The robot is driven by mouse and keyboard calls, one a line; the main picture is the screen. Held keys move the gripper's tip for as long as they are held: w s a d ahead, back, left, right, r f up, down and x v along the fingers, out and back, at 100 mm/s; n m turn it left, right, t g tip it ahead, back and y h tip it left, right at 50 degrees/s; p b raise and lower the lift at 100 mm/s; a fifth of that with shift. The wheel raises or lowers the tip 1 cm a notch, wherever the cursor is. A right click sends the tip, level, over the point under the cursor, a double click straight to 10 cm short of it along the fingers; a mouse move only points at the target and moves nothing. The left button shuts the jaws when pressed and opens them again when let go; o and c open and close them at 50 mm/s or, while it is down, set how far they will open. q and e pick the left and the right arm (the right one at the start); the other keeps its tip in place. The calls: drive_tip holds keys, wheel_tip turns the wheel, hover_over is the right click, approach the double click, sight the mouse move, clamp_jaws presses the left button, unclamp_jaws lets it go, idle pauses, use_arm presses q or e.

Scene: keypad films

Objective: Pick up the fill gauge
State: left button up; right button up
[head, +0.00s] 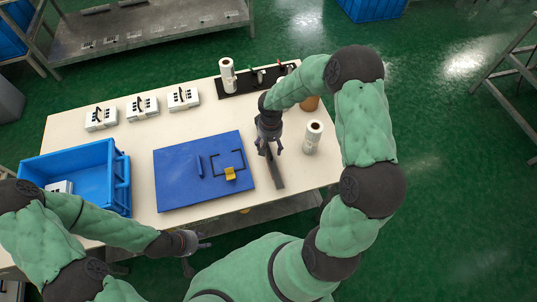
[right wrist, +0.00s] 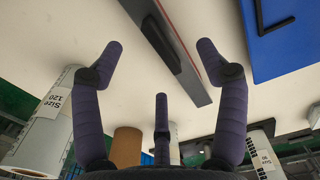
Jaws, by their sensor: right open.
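A long grey bar with a dark raised block on it, which I take to be the fill gauge (head: 275,170), lies on the white table right of the blue board. In the right wrist view the bar (right wrist: 193,75) runs diagonally between the fingertips and has a red line along it. My right gripper (head: 270,148) is open over the bar's far part; its fingers (right wrist: 160,50) are spread on both sides, with nothing held. My left gripper (head: 198,256) is low at the table's front edge, fingers apart and empty.
The blue board (head: 185,178) carries a dark frame and a yellow block (head: 230,173). A white roll (head: 313,136) stands close right of my right gripper; another roll (head: 228,76) stands behind. A blue crate (head: 85,170) is at left. Several white boxes (head: 142,107) line the back.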

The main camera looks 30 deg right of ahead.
wheel_tip(320, 180, down, 6)
drive_tip(key=shift+d+f+b, duration=0.15)
drive_tip(key=shift+f+b, duration=0.1)
drive_tip(key=shift+b, duration=0.7)
drive_tip(key=shift+r, duration=0.1)
drive_tip(key=c, duration=1.4)
